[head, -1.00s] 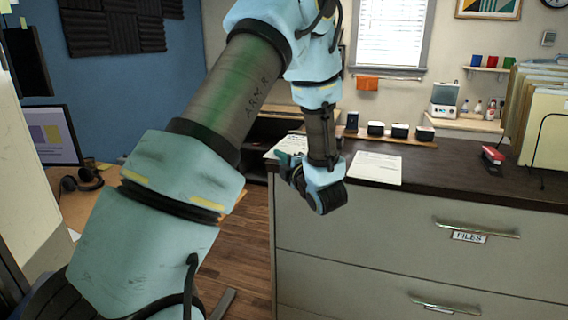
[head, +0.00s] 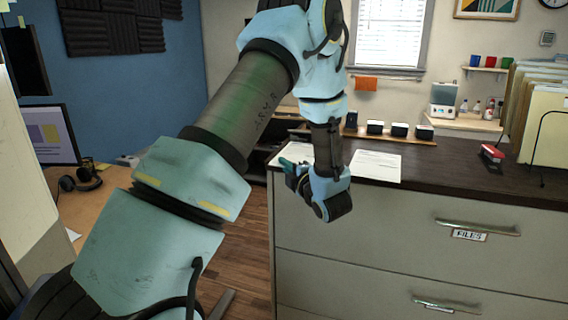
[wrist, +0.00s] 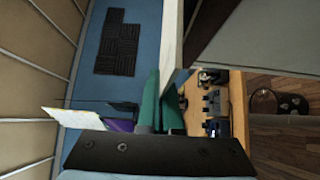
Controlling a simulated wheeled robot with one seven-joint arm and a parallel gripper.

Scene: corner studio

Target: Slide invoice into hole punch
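A printed white sheet (head: 376,166), which may be the invoice, lies flat on the dark cabinet top near its front edge. Another pale sheet (head: 296,152) lies to its left, partly hidden by my arm. A small red and black desk tool (head: 491,157) stands at the right of the top; I cannot tell whether it is the hole punch or a stapler. My gripper (head: 285,163) is at the cabinet's left front corner, near the left sheet. Its green fingers (wrist: 158,102) show close together in the wrist view, with no clear object between them.
Folders (head: 545,125) stand in a rack at the right of the cabinet top. Small dark boxes (head: 398,130) line a wooden board behind the sheets. A desk (head: 95,208) with headphones (head: 80,180) and a monitor (head: 52,137) is at the left.

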